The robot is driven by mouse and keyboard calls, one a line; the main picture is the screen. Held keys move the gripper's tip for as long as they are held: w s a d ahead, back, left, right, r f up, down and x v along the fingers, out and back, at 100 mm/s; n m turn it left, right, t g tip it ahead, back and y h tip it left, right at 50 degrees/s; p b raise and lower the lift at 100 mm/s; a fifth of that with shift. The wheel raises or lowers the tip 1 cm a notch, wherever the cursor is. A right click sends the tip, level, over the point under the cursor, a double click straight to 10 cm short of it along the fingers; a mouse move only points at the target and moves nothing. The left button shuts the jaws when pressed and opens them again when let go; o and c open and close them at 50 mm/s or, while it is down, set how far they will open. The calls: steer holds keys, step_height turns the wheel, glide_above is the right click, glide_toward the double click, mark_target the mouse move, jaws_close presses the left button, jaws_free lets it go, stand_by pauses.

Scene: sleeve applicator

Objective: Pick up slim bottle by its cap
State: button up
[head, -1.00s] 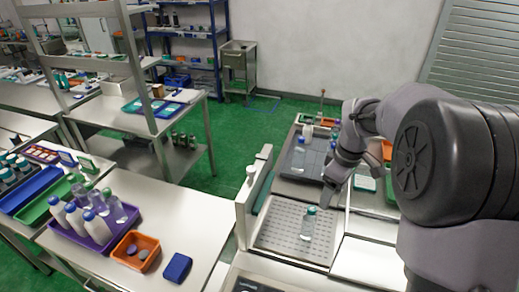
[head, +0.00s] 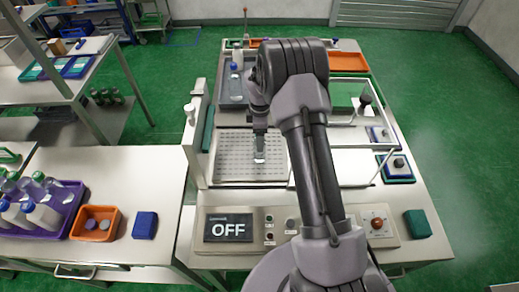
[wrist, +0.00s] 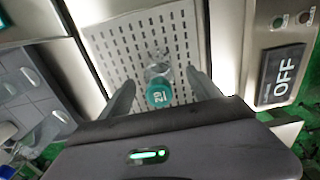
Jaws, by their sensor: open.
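The slim bottle (head: 260,156) stands on the perforated plate of the machine, its clear lower body showing below my gripper in the head view. In the wrist view its teal cap (wrist: 160,95), with a white marking on top, faces the camera, and the clear body (wrist: 158,71) shows beyond it. My gripper (head: 260,130) is open and directly over the bottle. In the wrist view the fingers (wrist: 160,88) lie on either side of the cap, with gaps visible on both sides. The cap is hidden by my gripper in the head view. How deep the fingertips reach along it is unclear.
The perforated plate (head: 232,160) has a raised wall (head: 192,150) on its left. A control panel with an OFF display (head: 228,229) is in front. A bottle with a blue cap (head: 235,82) stands in a grey tray behind. A side table at left holds a purple tray (head: 71,213) of bottles.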

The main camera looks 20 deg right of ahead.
step_height(320, 180, down, 3)
steer(key=shift+w, duration=0.15)
steer(key=shift+r, duration=0.1)
steer(key=shift+c, duration=0.4)
jaws_close()
